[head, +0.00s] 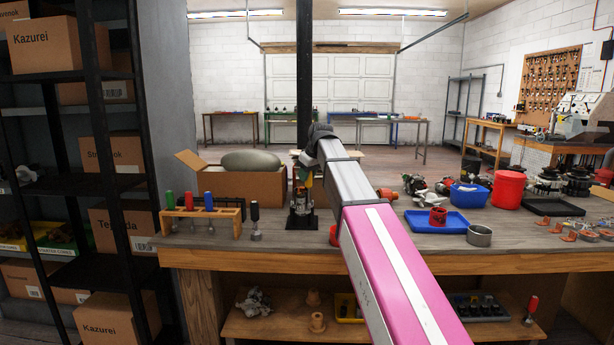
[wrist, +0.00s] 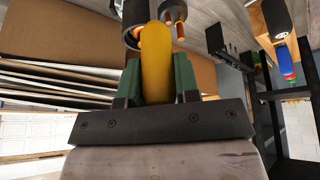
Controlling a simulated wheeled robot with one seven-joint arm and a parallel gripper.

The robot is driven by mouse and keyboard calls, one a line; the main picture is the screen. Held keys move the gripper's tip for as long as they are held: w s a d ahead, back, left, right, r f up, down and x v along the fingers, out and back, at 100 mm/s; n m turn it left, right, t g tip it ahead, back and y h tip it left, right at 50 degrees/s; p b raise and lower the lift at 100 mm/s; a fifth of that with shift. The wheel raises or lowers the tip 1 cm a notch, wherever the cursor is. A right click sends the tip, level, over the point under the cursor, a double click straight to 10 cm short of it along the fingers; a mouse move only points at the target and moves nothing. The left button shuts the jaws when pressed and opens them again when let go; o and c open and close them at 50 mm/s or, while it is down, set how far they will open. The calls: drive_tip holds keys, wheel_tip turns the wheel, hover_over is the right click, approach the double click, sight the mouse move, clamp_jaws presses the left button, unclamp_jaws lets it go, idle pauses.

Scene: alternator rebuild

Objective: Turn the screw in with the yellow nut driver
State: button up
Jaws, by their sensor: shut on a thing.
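My gripper (wrist: 157,72) has green fingers and is shut on the yellow handle of the nut driver (wrist: 156,48) in the wrist view. In the head view, my arm reaches over the bench and its end is above the alternator assembly (head: 300,207), which stands on a black base. Parts of this assembly, with orange-copper pieces, show beyond the handle in the wrist view (wrist: 172,12). The driver's tip and the screw are hidden, so I cannot tell whether they touch.
A wooden rack (head: 232,212) with green, red and blue handled drivers stands left on the bench. An open cardboard box (head: 240,186) is behind. A blue tray (head: 436,224) and red bucket (head: 508,188) are to the right.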

drive_tip(key=m+h, duration=0.1)
drive_tip(key=m, duration=0.3)
drive_tip(key=shift+t, duration=0.4)
drive_tip(key=m+h, duration=0.1)
drive_tip(key=m, duration=0.2)
drive_tip(key=shift+w+d, duration=0.1)
drive_tip(key=shift+d, duration=0.1)
drive_tip(key=shift+m+h, duration=0.3)
drive_tip(key=m+h, duration=0.1)
drive_tip(key=m, duration=0.1)
drive_tip(key=shift+m, duration=0.3)
drive_tip(key=m, duration=0.2)
drive_tip(key=m+h, duration=0.1)
drive_tip(key=m, duration=0.1)
drive_tip(key=shift+d+h, duration=0.2)
drive_tip(key=shift+h, duration=0.1)
drive_tip(key=shift+m, duration=0.4)
drive_tip(key=m+g+h, duration=0.1)
drive_tip(key=m, duration=0.3)
drive_tip(key=shift+d, duration=0.1)
drive_tip(key=shift+d+m+g+h, duration=0.1)
drive_tip(key=shift+m+g+h, duration=0.4)
drive_tip(key=shift+m, duration=0.9)
